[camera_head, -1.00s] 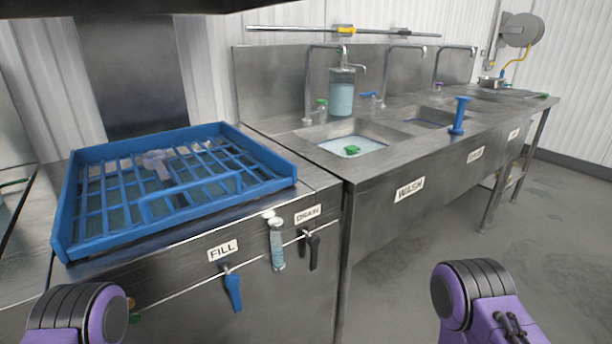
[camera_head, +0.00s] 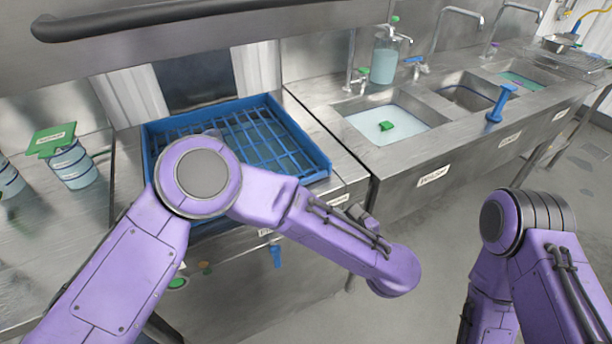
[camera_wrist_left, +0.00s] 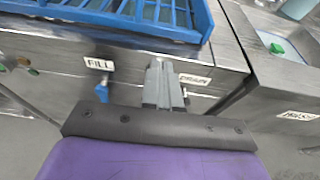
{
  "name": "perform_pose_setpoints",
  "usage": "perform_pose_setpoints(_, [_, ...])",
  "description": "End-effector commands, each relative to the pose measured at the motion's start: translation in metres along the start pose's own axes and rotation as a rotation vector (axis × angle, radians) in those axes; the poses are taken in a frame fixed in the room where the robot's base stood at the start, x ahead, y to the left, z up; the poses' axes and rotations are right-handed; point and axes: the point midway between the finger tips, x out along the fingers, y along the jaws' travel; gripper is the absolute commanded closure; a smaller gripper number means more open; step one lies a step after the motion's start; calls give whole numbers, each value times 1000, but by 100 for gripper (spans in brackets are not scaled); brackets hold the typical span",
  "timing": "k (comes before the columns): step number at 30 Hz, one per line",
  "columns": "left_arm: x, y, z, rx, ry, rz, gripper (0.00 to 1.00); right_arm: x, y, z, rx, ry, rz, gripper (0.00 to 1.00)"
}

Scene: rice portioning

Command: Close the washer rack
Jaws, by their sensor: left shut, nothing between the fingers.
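The blue washer rack (camera_head: 298,128) lies flat on the steel washer top, partly covered by my left arm in the head view. Its front edge (camera_wrist_left: 130,27) shows at the top of the left wrist view. Above it hangs a raised steel hood (camera_head: 400,22) with a dark bar handle (camera_head: 180,12). My left gripper (camera_wrist_left: 163,66) is shut and empty. It is in front of the washer's front panel, between the FILL (camera_wrist_left: 99,64) and DRAIN (camera_wrist_left: 194,79) labels, apart from the rack. My right arm shows at lower right; its gripper is out of view.
A blue valve lever (camera_wrist_left: 102,92) hangs below the FILL label. To the right is the wash sink (camera_head: 395,115) with a green item in it. Open floor lies at the right.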

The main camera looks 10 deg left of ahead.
Motion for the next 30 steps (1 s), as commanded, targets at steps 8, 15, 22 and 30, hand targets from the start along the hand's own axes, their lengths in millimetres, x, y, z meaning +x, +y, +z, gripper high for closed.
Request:
perform_pose_setpoints(8, [60,2,2,6,0,4,100,-22,2,-9,0,0,0,57])
perform_pose_setpoints(15, [106,2,9,7,-1,3,100,-40,4,-16,0,0,0,57])
perform_pose_setpoints(22, [124,1,12,8,-1,0,100,-45,4,-19,0,0,0,57])
perform_pose_setpoints(30, [125,1,11,8,-2,-1,100,-44,4,-18,0,0,0,57])
